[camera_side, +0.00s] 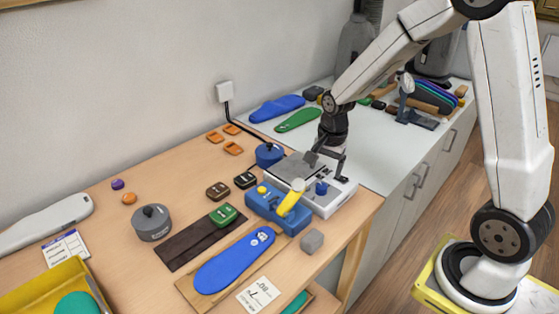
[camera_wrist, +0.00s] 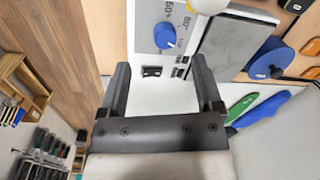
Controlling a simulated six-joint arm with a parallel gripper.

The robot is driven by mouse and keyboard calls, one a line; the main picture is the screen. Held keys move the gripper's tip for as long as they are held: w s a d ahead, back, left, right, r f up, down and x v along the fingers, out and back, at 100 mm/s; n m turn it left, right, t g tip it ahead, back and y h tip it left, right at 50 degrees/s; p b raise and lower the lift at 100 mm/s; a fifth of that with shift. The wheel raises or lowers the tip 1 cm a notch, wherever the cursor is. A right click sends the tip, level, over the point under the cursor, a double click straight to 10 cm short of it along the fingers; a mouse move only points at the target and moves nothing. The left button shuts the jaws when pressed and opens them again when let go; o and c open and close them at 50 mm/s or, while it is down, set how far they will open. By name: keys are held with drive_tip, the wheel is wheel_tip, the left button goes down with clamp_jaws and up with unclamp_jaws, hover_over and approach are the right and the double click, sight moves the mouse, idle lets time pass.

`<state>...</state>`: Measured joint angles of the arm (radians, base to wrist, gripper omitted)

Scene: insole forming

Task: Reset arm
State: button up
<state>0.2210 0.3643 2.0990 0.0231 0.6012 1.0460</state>
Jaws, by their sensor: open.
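My gripper (camera_side: 327,161) is open and empty. In the side view it hangs above the white heating unit with a dark plate (camera_side: 303,172). In the wrist view its two fingers (camera_wrist: 161,90) reach toward the unit, whose dark plate (camera_wrist: 222,45) and blue dial (camera_wrist: 167,36) show past the fingertips. I cannot tell if a finger touches the unit. A blue insole (camera_side: 234,260) lies on a brown board on the wooden table. A blue box with a yellow lever (camera_side: 290,200) stands in front of the unit.
Green (camera_side: 298,120) and blue (camera_side: 277,107) insoles lie on the white counter behind. A grey round weight (camera_side: 152,223), a grey cube (camera_side: 312,241), a dark strip (camera_side: 198,238) and a yellow tray (camera_side: 52,287) are on the table. A blue round weight (camera_side: 269,155) stands behind the unit.

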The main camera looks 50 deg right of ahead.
drive_tip(key=s+a+r+n+t, duration=0.1)
drive_tip(key=s+a+n, duration=0.7)
drive_tip(key=n, duration=0.6)
drive_tip(key=shift+s+a+r+n+t, duration=0.15)
drive_tip(key=shift+s+n+t, duration=0.25)
drive_tip(key=shift+s, duration=0.65)
